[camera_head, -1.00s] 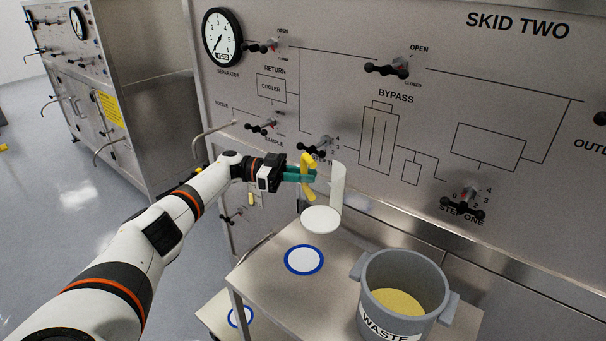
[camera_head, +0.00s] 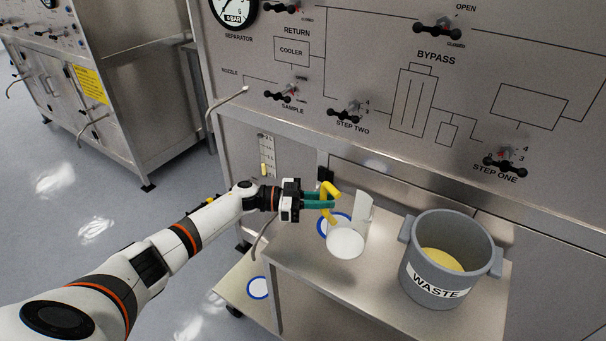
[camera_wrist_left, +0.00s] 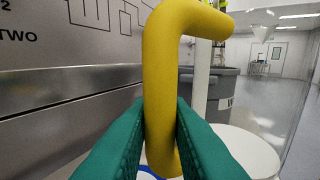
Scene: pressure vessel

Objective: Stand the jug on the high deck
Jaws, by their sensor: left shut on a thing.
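The jug has a yellow handle (camera_head: 328,203), a white disc-like part (camera_head: 346,242) and a pale upright strip; its side walls are hard to make out. My left gripper (camera_head: 322,201) is shut on the handle, with its green fingers either side of it. The handle (camera_wrist_left: 160,90) stands upright between the fingers in the left wrist view. The jug is over the high deck (camera_head: 345,290), a steel table top. It partly covers a blue-rimmed white ring mark (camera_head: 324,226) there. I cannot tell whether its base touches the deck. My right gripper is not in view.
A grey WASTE bucket (camera_head: 447,262) with yellowish contents stands on the deck to the right of the jug. A lower shelf (camera_head: 236,291) at left carries another blue ring mark (camera_head: 258,288).

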